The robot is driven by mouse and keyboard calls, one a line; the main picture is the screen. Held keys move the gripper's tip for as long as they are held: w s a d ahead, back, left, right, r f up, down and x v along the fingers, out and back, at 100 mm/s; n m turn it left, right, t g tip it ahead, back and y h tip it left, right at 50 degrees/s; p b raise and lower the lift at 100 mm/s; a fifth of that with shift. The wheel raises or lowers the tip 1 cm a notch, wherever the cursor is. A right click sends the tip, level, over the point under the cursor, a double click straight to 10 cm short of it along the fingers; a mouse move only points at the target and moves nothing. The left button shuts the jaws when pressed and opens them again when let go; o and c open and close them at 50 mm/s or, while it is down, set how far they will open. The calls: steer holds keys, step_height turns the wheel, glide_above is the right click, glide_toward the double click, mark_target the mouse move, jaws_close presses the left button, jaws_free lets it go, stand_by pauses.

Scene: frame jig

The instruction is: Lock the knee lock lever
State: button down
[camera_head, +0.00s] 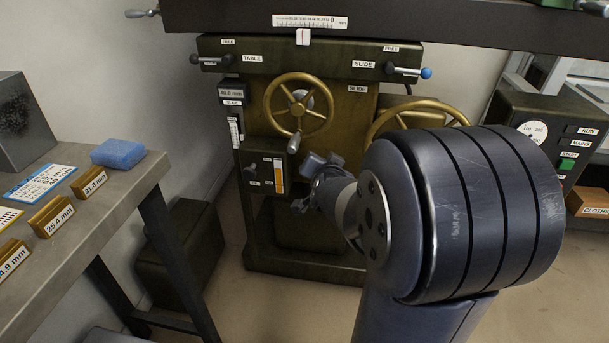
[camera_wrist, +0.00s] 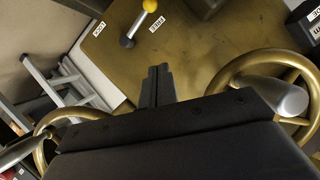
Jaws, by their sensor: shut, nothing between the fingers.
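A lever with a yellow ball knob (camera_wrist: 150,6) and a light metal shaft shows at the top of the wrist view, mounted on an olive-brown panel (camera_wrist: 190,55).
Brass handwheels (camera_head: 301,104) (camera_wrist: 270,75) flank the gripper in the wrist view. A blue-knobbed slide lever (camera_head: 425,73) is high on the machine. A bench (camera_head: 105,210) with brass blocks stands left, a control box (camera_head: 548,130) right. Some floor is clear between bench and machine.

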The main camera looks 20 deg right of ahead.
steer(key=b+x, duration=0.2)
steer(key=x, duration=0.7)
steer(key=shift+w+f, duration=0.1)
steer(key=f, duration=0.1)
steer(key=a+f+b, duration=0.1)
steer(key=w+f, duration=0.1)
steer(key=shift+a+f+b, duration=0.25)
steer(key=shift+a+b, duration=0.05)
steer(key=shift+r+p, duration=0.1)
steer(key=shift+p, duration=0.45)
